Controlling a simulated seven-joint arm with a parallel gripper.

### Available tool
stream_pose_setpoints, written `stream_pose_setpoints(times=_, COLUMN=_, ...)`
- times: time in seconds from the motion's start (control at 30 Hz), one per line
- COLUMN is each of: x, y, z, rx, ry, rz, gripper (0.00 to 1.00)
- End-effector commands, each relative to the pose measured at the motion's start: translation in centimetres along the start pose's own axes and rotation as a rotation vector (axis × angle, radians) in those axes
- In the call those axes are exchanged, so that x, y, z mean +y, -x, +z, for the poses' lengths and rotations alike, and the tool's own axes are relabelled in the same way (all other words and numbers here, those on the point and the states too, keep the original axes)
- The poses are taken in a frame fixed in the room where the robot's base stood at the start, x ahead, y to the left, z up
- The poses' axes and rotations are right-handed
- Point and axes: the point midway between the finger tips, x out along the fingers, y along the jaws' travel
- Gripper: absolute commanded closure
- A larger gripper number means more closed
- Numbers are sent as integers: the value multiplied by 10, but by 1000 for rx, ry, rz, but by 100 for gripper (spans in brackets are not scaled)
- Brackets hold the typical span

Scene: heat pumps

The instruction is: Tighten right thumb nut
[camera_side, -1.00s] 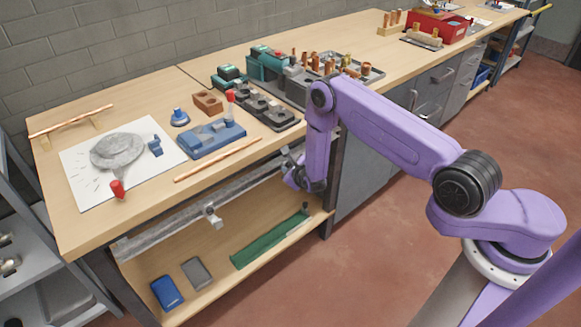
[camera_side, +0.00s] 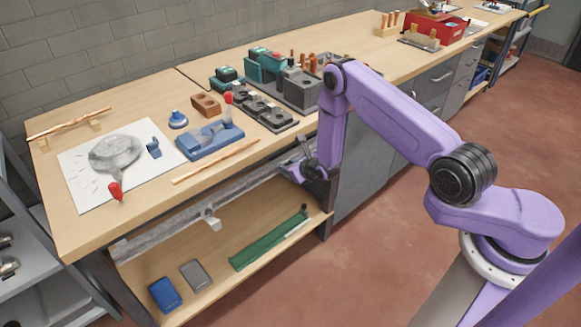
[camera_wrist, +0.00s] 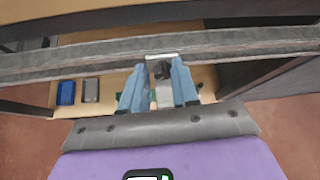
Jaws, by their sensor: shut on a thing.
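A long grey metal rail (camera_side: 165,233) runs along the front of the bench, below the top. A clamp with a light thumb nut (camera_side: 211,219) sits near its middle. My gripper (camera_side: 299,168) is at the rail's right end in the side view, where the arm hides the right thumb nut. The rail (camera_wrist: 90,61) passes just beyond the fingertips. The nut's thread is not visible.
The lower shelf (camera_side: 215,262) holds a blue box (camera_side: 165,294), a grey box (camera_side: 196,274) and a green strip (camera_side: 268,240). A copper pipe (camera_side: 215,162) lies along the bench's front edge, near a blue tool (camera_side: 209,140). The floor in front is clear.

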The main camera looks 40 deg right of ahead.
Motion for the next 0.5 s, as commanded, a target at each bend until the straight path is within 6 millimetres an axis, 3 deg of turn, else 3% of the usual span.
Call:
stream_pose_setpoints(times=0.03, x=3, y=-3, z=-4, rx=13, ry=-1, rz=9, gripper=67)
stream_pose_setpoints(times=0.07, x=3, y=-3, z=-4, rx=13, ry=-1, rz=8, gripper=60)
stream_pose_setpoints(times=0.37, x=4, y=-2, z=-3, rx=13, ry=-1, rz=10, gripper=60)
stream_pose_setpoints(times=0.5, x=4, y=8, z=-4, rx=15, ry=0, rz=10, gripper=60)
